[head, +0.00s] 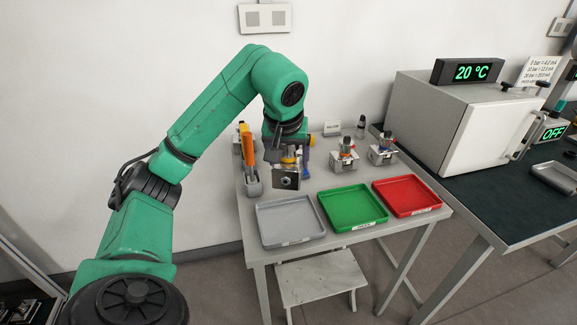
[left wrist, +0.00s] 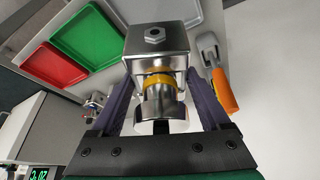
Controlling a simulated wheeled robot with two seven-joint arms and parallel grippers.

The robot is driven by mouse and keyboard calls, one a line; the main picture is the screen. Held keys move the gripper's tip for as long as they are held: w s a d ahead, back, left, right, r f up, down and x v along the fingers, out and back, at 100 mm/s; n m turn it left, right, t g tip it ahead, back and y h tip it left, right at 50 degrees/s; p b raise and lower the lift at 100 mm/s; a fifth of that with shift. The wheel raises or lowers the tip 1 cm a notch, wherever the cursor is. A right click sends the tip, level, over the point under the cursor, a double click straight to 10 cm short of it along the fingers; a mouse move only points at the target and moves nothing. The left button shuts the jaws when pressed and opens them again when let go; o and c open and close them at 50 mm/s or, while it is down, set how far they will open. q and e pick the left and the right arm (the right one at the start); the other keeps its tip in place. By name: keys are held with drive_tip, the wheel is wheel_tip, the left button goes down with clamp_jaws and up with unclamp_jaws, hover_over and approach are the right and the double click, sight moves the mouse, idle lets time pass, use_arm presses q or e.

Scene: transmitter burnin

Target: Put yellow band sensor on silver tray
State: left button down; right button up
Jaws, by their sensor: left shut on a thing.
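The yellow band sensor (head: 288,179) is a metal body with a square block at one end; its yellow band (left wrist: 160,81) shows clearly in the left wrist view. My left gripper (head: 291,162) is shut on it, with a dark finger on each side. In the head view the block shows just behind the grey tray; the picture does not clearly show whether it touches the table. A silver-grey tray (head: 264,239) lies empty at the table's front left. Another silver metal tray (head: 553,180) is on the dark bench at right. My right gripper is not in view.
A green tray (head: 353,224) and a red tray (head: 408,210) lie right of the grey tray. Two other banded sensors (head: 345,158) (head: 383,152) stand behind them. A white oven (head: 455,118) is on the bench.

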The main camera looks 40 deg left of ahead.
sight(286, 187)
use_arm(q)
wheel_tip(286, 187, down, 15)
drive_tip(key=shift+w+r+b, duration=0.1)
drive_tip(key=shift+b, duration=1)
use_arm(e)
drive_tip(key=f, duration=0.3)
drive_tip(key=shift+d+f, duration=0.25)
use_arm(q)
unclamp_jaws()
drive_tip(key=shift+f, duration=0.2)
drive_tip(key=shift+r, duration=0.2)
drive_tip(key=v, duration=0.6)
drive_tip(key=p+v, duration=0.1)
drive_tip(key=v, duration=0.5)
drive_tip(key=shift+s+p, duration=0.2)
drive_tip(key=shift+p, duration=0.1)
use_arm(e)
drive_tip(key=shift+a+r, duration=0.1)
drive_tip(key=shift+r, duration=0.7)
use_arm(q)
drive_tip(key=shift+f, duration=0.1)
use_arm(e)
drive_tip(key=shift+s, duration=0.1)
